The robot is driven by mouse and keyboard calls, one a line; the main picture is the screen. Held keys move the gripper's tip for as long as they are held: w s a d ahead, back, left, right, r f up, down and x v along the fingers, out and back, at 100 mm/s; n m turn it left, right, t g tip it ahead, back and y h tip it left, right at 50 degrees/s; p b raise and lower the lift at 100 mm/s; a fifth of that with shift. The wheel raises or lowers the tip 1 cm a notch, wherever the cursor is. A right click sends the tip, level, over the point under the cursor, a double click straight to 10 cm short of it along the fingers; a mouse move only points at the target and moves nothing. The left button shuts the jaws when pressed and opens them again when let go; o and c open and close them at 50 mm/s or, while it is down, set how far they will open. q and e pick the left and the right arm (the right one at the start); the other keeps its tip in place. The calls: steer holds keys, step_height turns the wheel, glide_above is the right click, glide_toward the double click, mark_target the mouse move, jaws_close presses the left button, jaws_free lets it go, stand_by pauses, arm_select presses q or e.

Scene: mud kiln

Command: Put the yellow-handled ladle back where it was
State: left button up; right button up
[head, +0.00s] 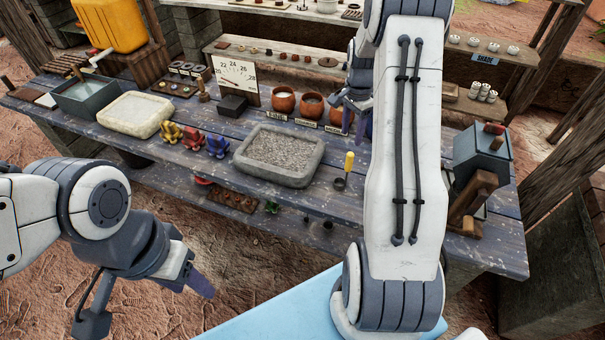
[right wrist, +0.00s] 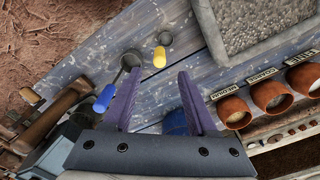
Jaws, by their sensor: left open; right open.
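The yellow-handled ladle (head: 348,165) is on the wooden bench, right of the gravel-filled stone tray (head: 235,160), with its dark bowl at the near end and its handle upward in the head view. It also shows in the right wrist view (right wrist: 160,57), beyond my fingertips. A blue-handled ladle (right wrist: 104,98) is left of it there. My right gripper (right wrist: 157,76) is open and empty above the bench, apart from the yellow handle; my arm partly hides it in the head view. My left gripper (head: 195,280) is open, in front of the bench at lower left.
Terracotta pots (head: 284,100) with labels stand behind the gravel tray. A blue item (right wrist: 175,122) is partly hidden behind my right fingers. Small coloured figures (head: 192,137) and a pale basin (head: 135,114) are farther left. A grey box (head: 478,155) stands at the bench's right end.

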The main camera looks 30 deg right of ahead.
steer(key=s+a+r+n, duration=0.2)
steer(key=a+r+n, duration=0.15)
steer(key=a, duration=0.65)
steer(key=s+a+r+n, duration=0.25)
steer(key=a+n, duration=0.25)
steer(key=a, duration=0.4)
steer(key=s+a+r+n, duration=0.2)
steer(key=a+r+n, duration=0.15)
steer(key=a, duration=0.65)
steer(key=s+a+n+b, duration=0.1)
steer(key=s+a+n, duration=0.2)
steer(key=s, duration=0.3)
steer(key=s+a+f+n+b, duration=0.1)
steer(key=s+a+n, duration=0.2)
steer(key=s+n, duration=0.2)
steer(key=s+a+f+n+y+b, duration=0.1)
steer(key=s+a+n, duration=0.2)
steer(key=s, duration=0.5)
steer(key=shift+s+a+n, duration=0.25)
steer(key=shift+s+n, duration=0.1)
steer(key=shift+n, duration=0.35)
